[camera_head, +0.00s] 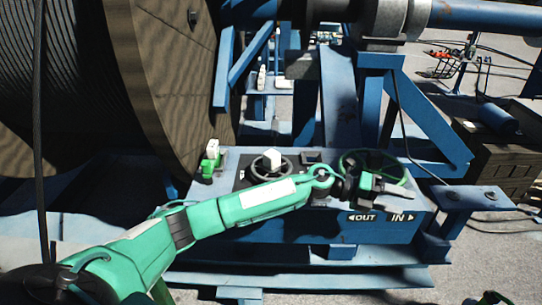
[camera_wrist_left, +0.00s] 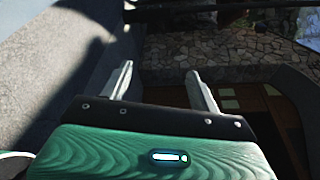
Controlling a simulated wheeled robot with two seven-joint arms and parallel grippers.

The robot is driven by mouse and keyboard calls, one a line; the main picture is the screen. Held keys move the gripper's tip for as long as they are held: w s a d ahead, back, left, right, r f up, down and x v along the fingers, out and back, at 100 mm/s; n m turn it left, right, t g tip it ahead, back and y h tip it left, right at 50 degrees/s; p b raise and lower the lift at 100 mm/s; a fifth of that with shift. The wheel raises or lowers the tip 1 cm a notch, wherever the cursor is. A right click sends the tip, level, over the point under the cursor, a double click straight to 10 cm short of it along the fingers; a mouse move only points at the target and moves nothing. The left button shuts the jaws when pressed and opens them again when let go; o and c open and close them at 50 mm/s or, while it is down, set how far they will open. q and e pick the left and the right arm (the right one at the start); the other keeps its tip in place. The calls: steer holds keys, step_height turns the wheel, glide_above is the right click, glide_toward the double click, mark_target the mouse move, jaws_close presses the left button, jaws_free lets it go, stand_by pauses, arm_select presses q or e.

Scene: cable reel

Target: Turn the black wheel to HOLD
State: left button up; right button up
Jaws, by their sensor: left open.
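The black wheel (camera_head: 289,167) is on top of the blue control box, left of its middle, in the head view. A white block (camera_head: 272,157) shows at the wheel. No HOLD mark is readable, and my arm passes close in front of the wheel. My left gripper (camera_head: 394,188) is to the right of the black wheel, over or near the green wheel (camera_head: 350,154), and apart from the black wheel. In the left wrist view the fingers of my left gripper (camera_wrist_left: 158,72) stand apart with nothing between them.
The blue control box (camera_head: 340,232) has OUT and IN arrows on its front. A green lever with a white top (camera_head: 211,158) stands at its left end. A large cable reel (camera_head: 165,80) rises at the left. Blue frame beams (camera_head: 430,120) stand behind.

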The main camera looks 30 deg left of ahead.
arm_select(q)
steer(key=w+a+m+g+y, duration=0.35)
steer(key=a+y, duration=0.25)
steer(key=a, duration=0.4)
steer(key=n+g+y, duration=0.1)
steer(key=n+y, duration=0.1)
steer(key=y, duration=0.8)
glide_toward(271, 153)
steer(key=shift+m, duration=0.25)
steer(key=f+p, duration=0.2)
steer(key=f, duration=0.2)
steer(key=f+p, duration=0.3)
steer(key=f, duration=0.2)
steer(key=shift+d+f, duration=0.2)
steer(key=shift+f, duration=0.7)
jaws_close()
